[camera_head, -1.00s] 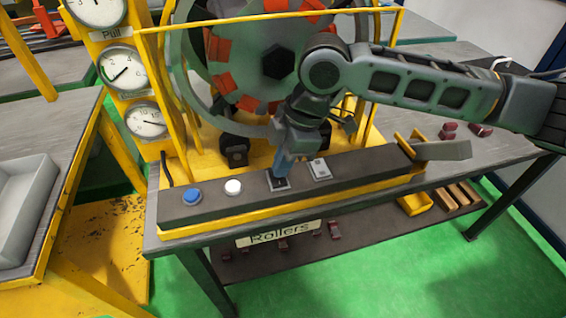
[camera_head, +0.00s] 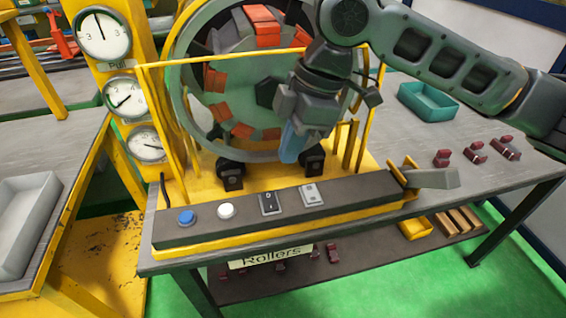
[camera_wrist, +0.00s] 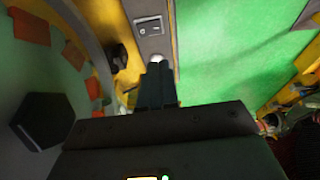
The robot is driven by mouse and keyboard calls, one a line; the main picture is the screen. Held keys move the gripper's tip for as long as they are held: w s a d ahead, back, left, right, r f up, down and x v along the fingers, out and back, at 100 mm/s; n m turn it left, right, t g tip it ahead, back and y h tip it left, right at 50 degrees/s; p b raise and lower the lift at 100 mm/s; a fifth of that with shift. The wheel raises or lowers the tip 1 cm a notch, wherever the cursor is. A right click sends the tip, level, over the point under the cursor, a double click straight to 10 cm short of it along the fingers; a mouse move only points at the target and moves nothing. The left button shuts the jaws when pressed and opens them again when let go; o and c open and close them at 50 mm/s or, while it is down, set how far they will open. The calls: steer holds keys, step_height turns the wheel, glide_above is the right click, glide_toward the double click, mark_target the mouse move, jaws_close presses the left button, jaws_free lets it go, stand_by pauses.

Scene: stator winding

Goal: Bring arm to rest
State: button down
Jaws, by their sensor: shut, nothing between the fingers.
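My gripper (camera_head: 291,143) is shut and empty, its blue fingers pointing down above the rear of the control panel, in front of the stator ring. It is clear of the panel's switches. In the wrist view, the closed fingers (camera_wrist: 156,85) show as dark shapes over the panel, with a white button partly hidden behind their tips. My arm reaches in from the right in the head view. The control panel (camera_head: 340,201) carries a blue button (camera_head: 186,217), a white button (camera_head: 226,210), a black rocker switch (camera_head: 270,204) and a light switch (camera_head: 312,195).
The stator ring (camera_head: 185,95) with orange segments stands behind my gripper inside a yellow frame (camera_head: 150,65). Gauges (camera_head: 104,36) stand at left. A grey lever (camera_head: 433,178) sits at the panel's right end. A teal tray (camera_head: 428,102) and red parts (camera_head: 475,152) lie on the table.

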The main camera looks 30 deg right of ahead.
steer(key=shift+s+d+r, duration=0.15)
steer(key=shift+r, duration=0.3)
